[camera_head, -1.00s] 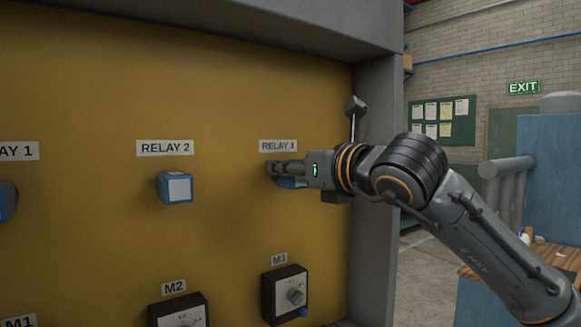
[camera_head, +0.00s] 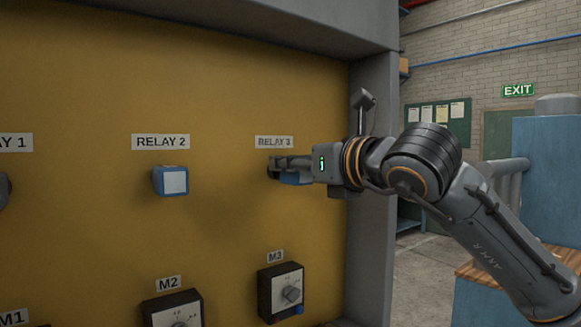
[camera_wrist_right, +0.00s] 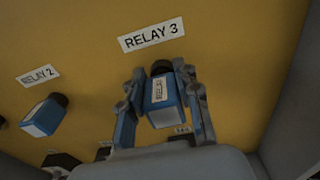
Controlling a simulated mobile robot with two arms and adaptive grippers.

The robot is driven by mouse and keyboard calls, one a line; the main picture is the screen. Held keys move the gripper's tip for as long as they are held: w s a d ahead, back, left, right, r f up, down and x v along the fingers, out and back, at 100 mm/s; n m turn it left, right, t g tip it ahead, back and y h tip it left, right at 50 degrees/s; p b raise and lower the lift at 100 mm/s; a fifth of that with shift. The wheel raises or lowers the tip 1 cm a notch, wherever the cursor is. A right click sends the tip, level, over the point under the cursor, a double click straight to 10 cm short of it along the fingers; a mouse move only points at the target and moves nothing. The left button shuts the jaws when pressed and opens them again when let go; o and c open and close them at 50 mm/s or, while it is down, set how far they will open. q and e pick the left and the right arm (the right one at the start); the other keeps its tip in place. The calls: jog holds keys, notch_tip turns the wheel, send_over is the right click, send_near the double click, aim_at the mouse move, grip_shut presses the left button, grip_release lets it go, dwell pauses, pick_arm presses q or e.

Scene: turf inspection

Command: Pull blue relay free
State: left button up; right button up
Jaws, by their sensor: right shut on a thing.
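The blue relay (camera_head: 290,179) under the RELAY 3 label sits in my right gripper (camera_head: 280,168) at the yellow panel (camera_head: 90,230). In the right wrist view, the relay (camera_wrist_right: 161,100) has a white label and lies between the two fingers of the right gripper (camera_wrist_right: 162,82), which are shut on its sides. A dark round part (camera_wrist_right: 161,67) shows at its panel end. I cannot tell if there is a gap between relay and panel. My left gripper is not in view.
Another blue relay (camera_head: 171,181) with a white face sits under RELAY 2. Below are dial boxes M2 (camera_head: 172,310) and M3 (camera_head: 281,291), the latter close under my right gripper. The grey cabinet edge (camera_head: 370,220) stands right of the panel.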

jog(key=shift+s+d, duration=0.2)
jog(key=shift+s, duration=0.2)
jog(key=shift+b, duration=0.3)
jog(key=shift+s+d+f+b, duration=0.1)
jog(key=shift+s+d+b, duration=0.3)
jog(key=shift+s+b, duration=0.1)
jog(key=shift+b+v, duration=1.05)
jog(key=shift+v, duration=0.8)
